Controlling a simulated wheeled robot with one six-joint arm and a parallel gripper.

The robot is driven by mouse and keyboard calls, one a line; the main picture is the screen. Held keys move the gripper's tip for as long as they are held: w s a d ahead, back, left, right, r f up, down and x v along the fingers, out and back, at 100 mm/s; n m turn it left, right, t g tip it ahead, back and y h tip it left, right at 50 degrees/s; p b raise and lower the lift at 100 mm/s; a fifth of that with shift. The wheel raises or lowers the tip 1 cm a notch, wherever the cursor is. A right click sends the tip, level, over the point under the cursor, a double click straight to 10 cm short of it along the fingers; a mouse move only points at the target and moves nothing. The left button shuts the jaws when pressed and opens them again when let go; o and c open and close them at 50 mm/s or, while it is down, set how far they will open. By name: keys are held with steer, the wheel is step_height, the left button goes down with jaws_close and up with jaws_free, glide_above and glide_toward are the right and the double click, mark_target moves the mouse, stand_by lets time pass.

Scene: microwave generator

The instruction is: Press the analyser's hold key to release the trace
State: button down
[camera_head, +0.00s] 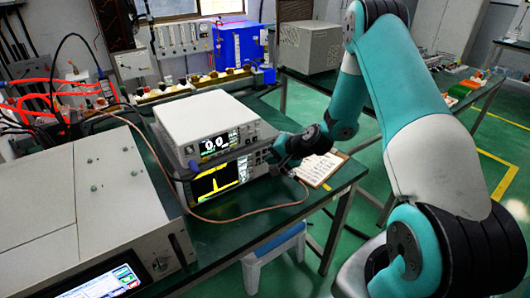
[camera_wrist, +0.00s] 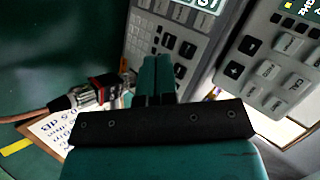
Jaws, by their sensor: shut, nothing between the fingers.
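The analyser (camera_head: 220,180) is the lower of two stacked instruments on the green bench, its screen lit with a yellow trace. My gripper (camera_head: 272,157) is at the right end of its front and partly covers the keys there. Whether the tips touch a key cannot be told. The hold key cannot be picked out; its label is not readable and the fingers hide some keys.
A white meter (camera_head: 205,118) with a lit display sits on the analyser. A cable connector (camera_wrist: 88,95) is close left of my fingers in the wrist view; its brown cable (camera_head: 250,219) loops in front. A clipboard (camera_head: 318,171) lies at right. A large generator cabinet (camera_head: 90,190) stands at left.

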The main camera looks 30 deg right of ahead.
steer(key=shift+w, duration=0.1)
stand_by(0.7)
steer(key=shift+w, duration=0.35)
steer(key=shift+w, duration=0.35)
stand_by(0.6)
steer(key=shift+s, duration=0.8)
steer(key=shift+s+d+b, duration=0.1)
steer(key=shift+s+b, duration=0.45)
steer(key=shift+s, duration=1.95)
